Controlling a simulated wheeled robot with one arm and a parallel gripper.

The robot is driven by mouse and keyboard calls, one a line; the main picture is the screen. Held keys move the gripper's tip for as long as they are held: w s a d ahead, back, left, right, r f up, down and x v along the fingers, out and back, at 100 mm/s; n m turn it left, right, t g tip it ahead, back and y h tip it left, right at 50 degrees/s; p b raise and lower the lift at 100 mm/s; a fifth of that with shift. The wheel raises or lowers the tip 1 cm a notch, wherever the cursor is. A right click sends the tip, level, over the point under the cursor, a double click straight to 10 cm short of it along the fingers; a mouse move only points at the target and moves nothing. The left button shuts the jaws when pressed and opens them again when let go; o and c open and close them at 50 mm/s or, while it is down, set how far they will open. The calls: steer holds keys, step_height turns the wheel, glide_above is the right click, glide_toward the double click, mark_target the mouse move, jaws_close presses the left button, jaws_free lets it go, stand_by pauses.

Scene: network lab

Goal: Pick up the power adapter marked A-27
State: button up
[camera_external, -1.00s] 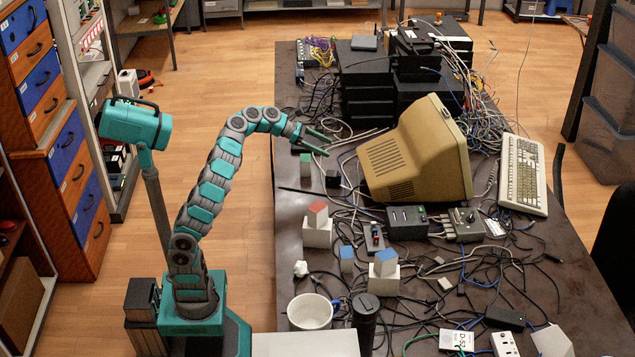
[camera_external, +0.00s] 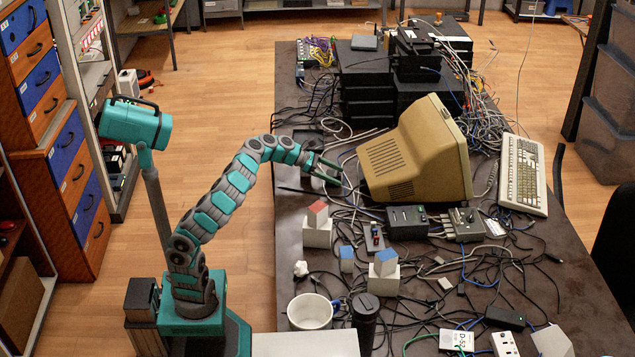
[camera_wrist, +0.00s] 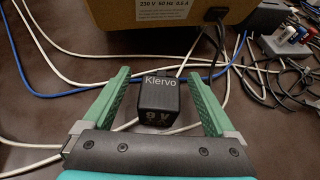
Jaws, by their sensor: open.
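In the wrist view a black block-shaped power adapter (camera_wrist: 159,92) stands on the dark table, with "Klervo" on its top and "9 V" on its near side. No A-27 mark is readable on it. My gripper (camera_wrist: 160,84) is open, with one green finger on each side of the adapter and gaps between. In the external view my gripper (camera_external: 331,171) is low over the table, left of the beige monitor; the adapter is hard to make out there. A white adapter (camera_external: 456,340) with a label like "D-52" lies at the front.
The beige monitor (camera_external: 415,155) stands just beyond the gripper. Blue and white cables (camera_wrist: 60,78) run around the adapter. White blocks with coloured cubes (camera_external: 317,232) stand nearer the front. A black adapter (camera_external: 505,318) and a white one (camera_external: 504,344) lie front right.

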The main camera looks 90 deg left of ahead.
steer(key=shift+x, duration=1.3)
steer(key=shift+c, duration=0.3)
jaws_close()
